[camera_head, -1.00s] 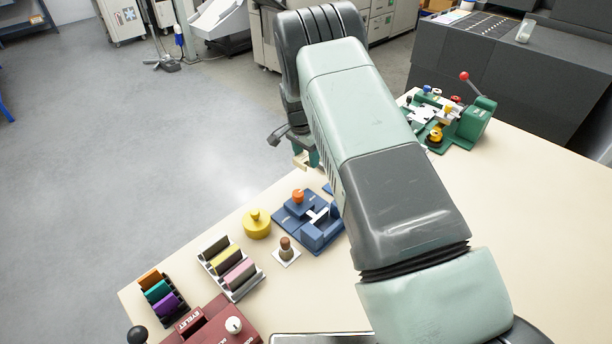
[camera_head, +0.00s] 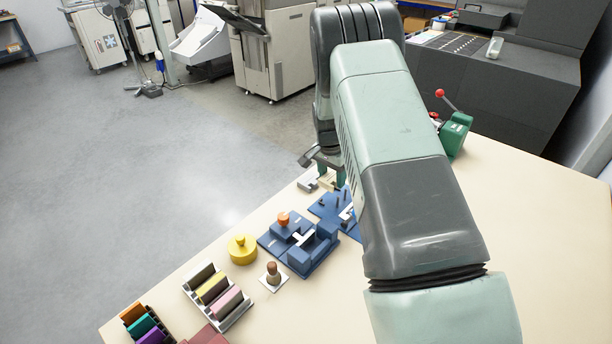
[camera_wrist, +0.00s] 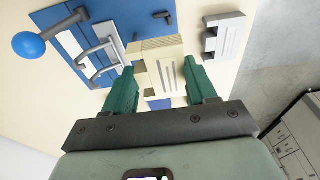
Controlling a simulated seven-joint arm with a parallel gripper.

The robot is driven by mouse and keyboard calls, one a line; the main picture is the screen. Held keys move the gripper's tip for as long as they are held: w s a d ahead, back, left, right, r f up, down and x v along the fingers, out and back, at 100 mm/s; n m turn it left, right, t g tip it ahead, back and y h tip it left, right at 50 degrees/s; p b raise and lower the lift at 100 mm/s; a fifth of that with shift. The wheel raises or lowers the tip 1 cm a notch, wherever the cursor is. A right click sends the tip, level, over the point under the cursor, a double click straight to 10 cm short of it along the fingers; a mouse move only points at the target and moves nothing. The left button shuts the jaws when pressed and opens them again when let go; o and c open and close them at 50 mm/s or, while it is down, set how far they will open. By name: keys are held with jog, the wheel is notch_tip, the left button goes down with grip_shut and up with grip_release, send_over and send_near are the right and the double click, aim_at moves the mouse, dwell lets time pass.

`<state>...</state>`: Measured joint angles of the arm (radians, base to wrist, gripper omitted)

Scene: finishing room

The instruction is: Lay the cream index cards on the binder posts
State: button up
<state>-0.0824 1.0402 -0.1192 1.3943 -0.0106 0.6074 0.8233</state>
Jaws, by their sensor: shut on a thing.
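The cream index cards (camera_wrist: 168,74) show in the wrist view as a slotted cream block between the two green fingers of my gripper (camera_wrist: 159,66). My gripper is shut on them. They lie over the near right edge of a blue board (camera_wrist: 62,22), which carries white bars, a dark peg and a blue ball knob. I take this board for the binder; the cards hide part of it. In the head view my arm covers much of the blue board (camera_head: 327,207), and the cards show only as a small cream patch beside my gripper.
A grey slotted block (camera_wrist: 224,36) lies right of the cards, near the table edge. In the head view a blue fixture with an orange knob (camera_head: 283,218), a yellow round piece (camera_head: 242,250), a stamp (camera_head: 272,274) and a rack (camera_head: 218,296) stand left.

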aim_at(335, 201)
jog(key=shift+s+d, duration=0.2)
jog(key=shift+d, duration=0.4)
jog(key=shift+d+f, duration=0.15)
jog(key=shift+f, duration=2.75)
jog(key=shift+f, duration=0.6)
jog(key=o, duration=0.7)
jog(key=shift+s+a+r, duration=0.2)
jog(key=shift+r, duration=1.6)
jog(key=shift+s+a+r, duration=0.2)
jog(key=shift+r, duration=1.6)
jog(key=shift+s+a+r, duration=0.2)
jog(key=shift+r, duration=1.6)
